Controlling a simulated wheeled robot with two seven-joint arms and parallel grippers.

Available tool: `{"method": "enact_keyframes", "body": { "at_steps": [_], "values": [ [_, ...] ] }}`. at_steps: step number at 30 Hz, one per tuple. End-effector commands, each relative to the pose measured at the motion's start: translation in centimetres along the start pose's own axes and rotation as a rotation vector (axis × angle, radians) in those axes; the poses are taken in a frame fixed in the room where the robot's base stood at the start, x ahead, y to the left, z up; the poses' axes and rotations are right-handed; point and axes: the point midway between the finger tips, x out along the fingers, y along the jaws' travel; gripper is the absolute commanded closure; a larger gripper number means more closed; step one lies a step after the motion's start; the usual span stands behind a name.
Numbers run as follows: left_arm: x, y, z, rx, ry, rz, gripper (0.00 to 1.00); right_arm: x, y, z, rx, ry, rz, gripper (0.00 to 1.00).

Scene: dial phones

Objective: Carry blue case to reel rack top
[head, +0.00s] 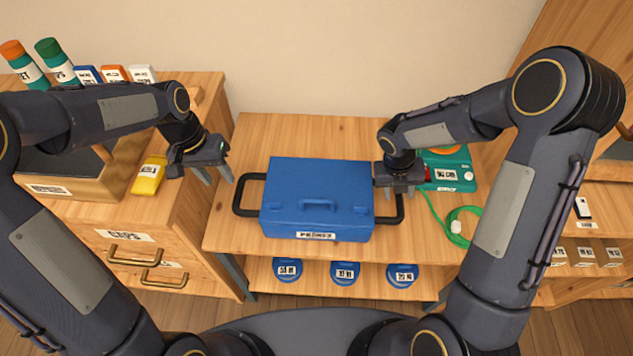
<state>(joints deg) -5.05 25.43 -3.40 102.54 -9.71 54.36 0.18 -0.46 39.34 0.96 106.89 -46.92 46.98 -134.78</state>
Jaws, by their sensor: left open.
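The blue case (315,200) lies on the top of a wooden bench (285,135), with its small lid handle facing up and a white label on its front. A black side handle (243,195) sticks out at each end. My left gripper (213,178) is open and empty, just left of and above the left side handle. My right gripper (399,192) is at the case's right end, over the right side handle (398,214); whether its fingers grip the handle is unclear. I cannot tell which furniture is the reel rack.
Several round blue labelled items (345,272) sit on the bench's lower shelf. A green device (452,170) with a green cord (450,218) lies right of the case. A drawer cabinet (135,245) stands left, with a yellow item (149,176) on top. Shelving (590,235) stands right.

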Motion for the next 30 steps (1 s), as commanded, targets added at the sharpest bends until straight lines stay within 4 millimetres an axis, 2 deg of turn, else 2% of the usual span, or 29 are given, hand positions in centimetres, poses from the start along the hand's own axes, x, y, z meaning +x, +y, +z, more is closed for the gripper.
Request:
{"method": "enact_keyframes", "body": {
  "at_steps": [9, 15, 21, 30],
  "values": [
    [0.0, 0.0, 0.0, 0.000, 0.001, 0.000, 0.60, -6.7, 0.0, 0.1, 0.001, -0.005, 0.002, 0.61],
    [0.0, 0.0, 0.0, 0.000, 0.001, 0.000, 0.60, -9.8, 0.0, 0.0, 0.000, -0.003, 0.001, 0.61],
    [0.0, 0.0, 0.0, 0.000, 0.001, 0.000, 0.60, -10.9, 0.0, 0.0, 0.000, 0.000, 0.001, 0.61],
    [0.0, 0.0, 0.0, 0.000, 0.001, 0.000, 0.60, -10.9, 0.0, 0.0, 0.000, 0.000, 0.001, 0.61]
  ]
}}
